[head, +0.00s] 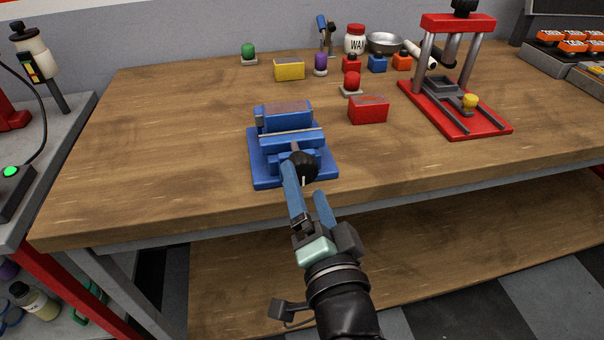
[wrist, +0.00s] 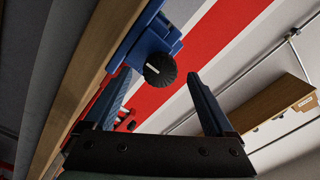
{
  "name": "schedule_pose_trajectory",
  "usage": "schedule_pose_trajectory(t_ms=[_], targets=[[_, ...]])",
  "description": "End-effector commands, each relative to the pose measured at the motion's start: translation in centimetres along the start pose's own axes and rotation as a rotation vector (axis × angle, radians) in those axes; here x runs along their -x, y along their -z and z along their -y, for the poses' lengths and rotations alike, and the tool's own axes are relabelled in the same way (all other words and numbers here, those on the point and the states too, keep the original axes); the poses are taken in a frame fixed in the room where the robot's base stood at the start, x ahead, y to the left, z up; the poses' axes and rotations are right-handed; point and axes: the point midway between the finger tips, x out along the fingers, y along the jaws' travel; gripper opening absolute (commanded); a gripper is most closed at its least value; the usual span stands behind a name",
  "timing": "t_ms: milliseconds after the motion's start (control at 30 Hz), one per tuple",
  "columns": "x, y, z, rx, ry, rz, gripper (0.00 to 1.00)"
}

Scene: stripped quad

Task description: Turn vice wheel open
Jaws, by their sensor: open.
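The blue vice (head: 287,141) sits on the wooden bench near its front edge, in the head view. Its round black wheel (head: 303,166) faces the front and has a short white mark. My gripper (head: 305,180) is open, with its blue fingers reaching up toward the wheel from the front. In the wrist view the black wheel (wrist: 160,69) lies beyond and between the open fingers of my gripper (wrist: 158,82), and the blue vice (wrist: 150,35) is behind it. The fingers look empty; whether one touches the wheel I cannot tell.
The workbench (head: 180,130) has free wood left of the vice. A red block (head: 368,110) lies behind and right of it. A red press (head: 460,110) stands further right. Several small blocks, a jar and a bowl (head: 385,42) are at the back.

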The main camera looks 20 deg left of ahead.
Motion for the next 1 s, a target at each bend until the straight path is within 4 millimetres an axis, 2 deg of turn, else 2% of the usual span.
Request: schedule_pose_trajectory(t_ms=[33, 200, 400, 600, 1000], targets=[[1.3, -0.1, -0.1, 0.0, -0.003, -0.002, 0.89], [5.0, -0.1, -0.2, -0.001, -0.005, -0.002, 0.89], [7.9, -0.1, -0.1, 0.001, -0.003, -0.001, 0.89], [8.9, 0.0, 0.0, 0.001, -0.001, 0.0, 0.89], [8.9, 0.0, 0.0, 0.001, 0.0, 0.0, 0.89]])
